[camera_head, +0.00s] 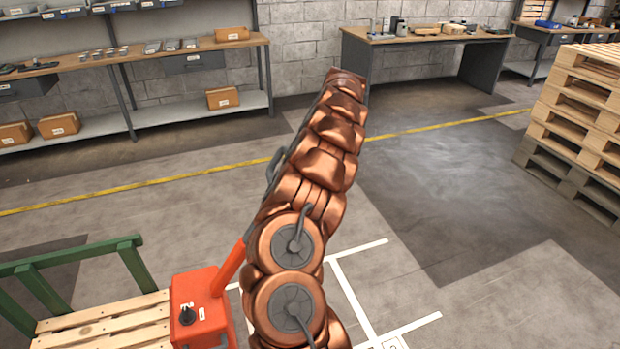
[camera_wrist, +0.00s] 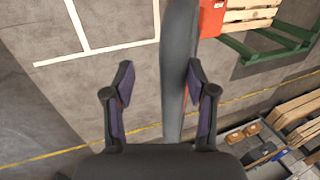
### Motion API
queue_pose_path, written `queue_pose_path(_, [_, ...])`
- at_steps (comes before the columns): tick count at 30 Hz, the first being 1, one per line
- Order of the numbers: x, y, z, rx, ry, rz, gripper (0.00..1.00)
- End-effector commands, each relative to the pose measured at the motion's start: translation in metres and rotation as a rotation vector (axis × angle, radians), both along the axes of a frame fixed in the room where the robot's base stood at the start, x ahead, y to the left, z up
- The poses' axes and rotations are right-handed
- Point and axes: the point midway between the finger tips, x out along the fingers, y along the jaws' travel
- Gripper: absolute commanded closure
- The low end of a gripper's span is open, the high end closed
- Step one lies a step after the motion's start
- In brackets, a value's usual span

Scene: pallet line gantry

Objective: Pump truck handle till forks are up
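The pallet truck shows an orange-red pump body (camera_head: 200,312) at the lower left of the head view, with an orange-red handle shaft (camera_head: 230,268) leaning up to the right behind my arm. A dark grey handle loop (camera_head: 275,165) shows partly past the arm's left edge. In the wrist view, a thick grey bar (camera_wrist: 178,70), which looks like part of the handle loop, runs between the fingers of my gripper (camera_wrist: 160,78). The fingers are apart, with a clear gap on the bar's left. The right finger overlaps the bar's right edge; contact cannot be told. The forks are hidden.
A wooden pallet (camera_head: 105,322) with a green frame (camera_head: 75,256) lies left of the pump body. A shelf bench (camera_head: 130,60) and a workbench (camera_head: 420,38) line the wall. Stacked pallets (camera_head: 585,110) stand at right. The floor between is open.

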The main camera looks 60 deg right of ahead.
Motion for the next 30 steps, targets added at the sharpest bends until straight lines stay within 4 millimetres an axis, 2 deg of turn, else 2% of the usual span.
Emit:
queue_pose_path(8, [-0.002,-0.002,0.004,-0.002,0.001,-0.002,0.46])
queue_pose_path(21, [-0.01,-0.015,0.05,-0.005,0.0,-0.003,0.46])
queue_pose_path(30, [-0.014,-0.02,0.069,-0.004,0.0,-0.002,0.46])
